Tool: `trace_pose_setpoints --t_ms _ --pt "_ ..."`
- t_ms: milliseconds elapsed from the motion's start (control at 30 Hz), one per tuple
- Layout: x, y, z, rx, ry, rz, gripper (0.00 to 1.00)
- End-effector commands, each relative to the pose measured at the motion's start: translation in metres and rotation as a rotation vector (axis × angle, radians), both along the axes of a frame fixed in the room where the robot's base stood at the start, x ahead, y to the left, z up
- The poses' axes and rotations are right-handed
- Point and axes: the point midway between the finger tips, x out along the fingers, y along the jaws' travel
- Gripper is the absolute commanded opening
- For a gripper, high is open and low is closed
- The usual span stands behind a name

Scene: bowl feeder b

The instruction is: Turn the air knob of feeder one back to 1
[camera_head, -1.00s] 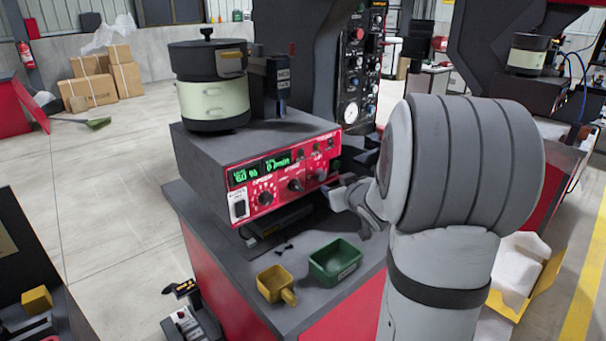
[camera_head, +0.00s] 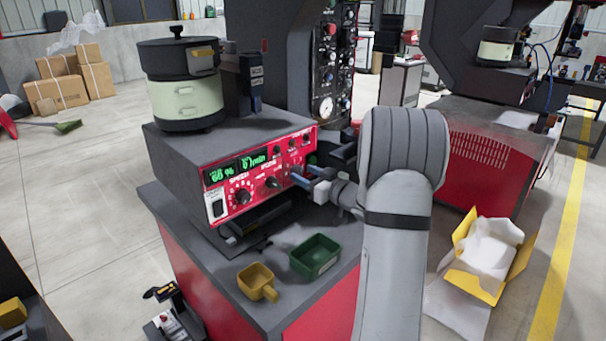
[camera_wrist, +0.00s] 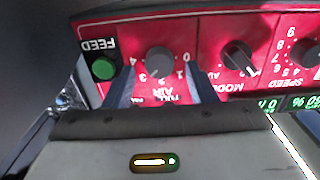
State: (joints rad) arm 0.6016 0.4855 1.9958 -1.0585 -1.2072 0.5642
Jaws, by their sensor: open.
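The control panel (camera_head: 255,178) of feeder one is red, on the front of a grey box under a round bowl (camera_head: 187,100). The wrist view shows the panel upside down. The air knob (camera_wrist: 159,61) is a round dark grey knob with a scale from 0 to 4 around it. I cannot clearly read where its pointer stands. My gripper (camera_head: 300,176) is open at the right part of the panel. In the wrist view my gripper (camera_wrist: 161,72) has one finger on either side of the air knob. I cannot tell whether they touch it.
A green feed button (camera_wrist: 103,68) and a mode knob (camera_wrist: 238,58) flank the air knob. The display (camera_head: 236,170) is lit green. A yellow scoop (camera_head: 257,282) and a green tray (camera_head: 315,257) lie on the bench below. A second feeder (camera_head: 497,48) stands back right.

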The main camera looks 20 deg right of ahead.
Motion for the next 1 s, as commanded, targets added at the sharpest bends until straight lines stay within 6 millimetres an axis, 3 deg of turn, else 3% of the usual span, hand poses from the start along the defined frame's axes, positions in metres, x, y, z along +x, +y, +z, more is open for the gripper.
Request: trace_pose_setpoints --t_ms 133,400,933,967,1000 --pt "0.010 0.004 0.000 0.000 0.000 0.001 0.51" --pt "0.011 0.004 0.000 0.000 0.000 -0.001 0.51" --pt "0.011 0.003 0.000 0.000 0.000 -0.002 0.08" --pt "0.011 0.012 0.000 0.001 0.001 0.001 0.06" --pt "0.011 0.007 0.000 -0.001 0.000 -0.002 0.06"
